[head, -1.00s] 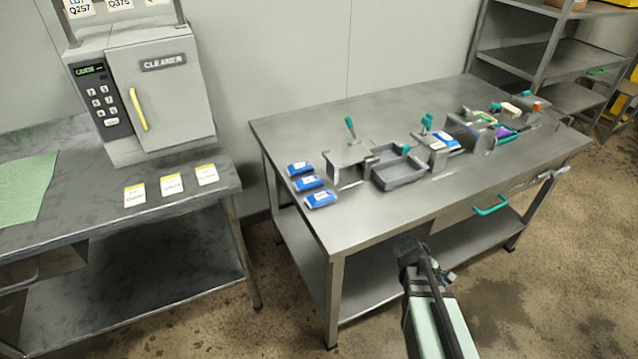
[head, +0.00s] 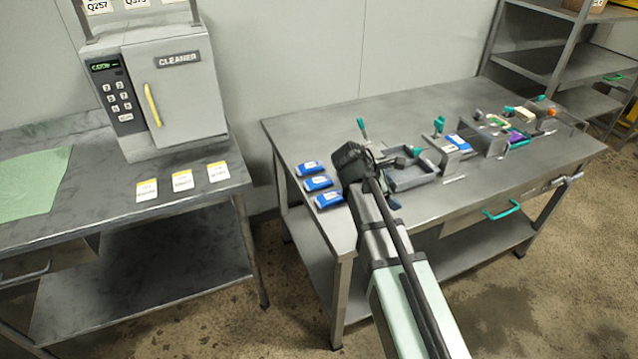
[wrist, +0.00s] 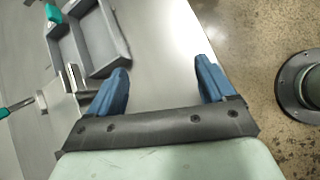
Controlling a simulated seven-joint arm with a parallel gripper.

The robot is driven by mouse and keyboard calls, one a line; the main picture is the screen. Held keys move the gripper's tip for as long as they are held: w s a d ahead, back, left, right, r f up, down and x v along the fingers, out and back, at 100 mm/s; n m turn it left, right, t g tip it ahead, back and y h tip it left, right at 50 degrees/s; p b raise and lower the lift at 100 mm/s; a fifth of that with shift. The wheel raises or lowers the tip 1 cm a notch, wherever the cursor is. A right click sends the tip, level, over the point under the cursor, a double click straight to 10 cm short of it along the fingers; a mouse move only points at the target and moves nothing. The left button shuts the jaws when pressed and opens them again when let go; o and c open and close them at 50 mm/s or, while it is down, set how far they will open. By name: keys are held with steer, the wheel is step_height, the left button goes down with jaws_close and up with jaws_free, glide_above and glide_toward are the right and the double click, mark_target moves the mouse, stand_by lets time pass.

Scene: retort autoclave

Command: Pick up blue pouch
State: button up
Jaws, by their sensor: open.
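Three blue pouches with white labels lie in a row on the left end of the steel table: a far one (head: 309,168), a middle one (head: 318,183) and a near one (head: 329,201). Another blue pouch (head: 458,142) sits in a metal holder further right. My gripper (wrist: 162,85) is open and empty, its two blue fingers apart over bare tabletop near the table's edge. In the head view my wrist is just right of the near pouch and hides the gripper's fingertips. No pouch shows in the wrist view.
A grey tray (head: 413,178) and a metal bracket with a teal-handled tool (head: 362,130) stand close to my arm. Holders with several small items (head: 490,134) fill the right side. A cleaner cabinet (head: 176,88) stands on the left bench, with three label cards in front.

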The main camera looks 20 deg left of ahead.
steer(key=w+a+r+n+g+y, duration=0.1)
steer(key=w+a+r+y, duration=0.1)
steer(key=a, duration=0.5)
steer(key=w+a+r+n+g+y, duration=0.1)
steer(key=w+a+r+g, duration=0.1)
steer(key=a, duration=0.5)
step_height(320, 180, up, 3)
steer(key=n+g+y, duration=0.2)
steer(key=g+y, duration=0.1)
glide_above(321, 179)
step_height(321, 179, down, 8)
steer(key=shift+s+f, duration=0.1)
steer(key=shift+s, duration=0.05)
steer(key=shift+f, duration=2.7)
steer(key=c, duration=1.1)
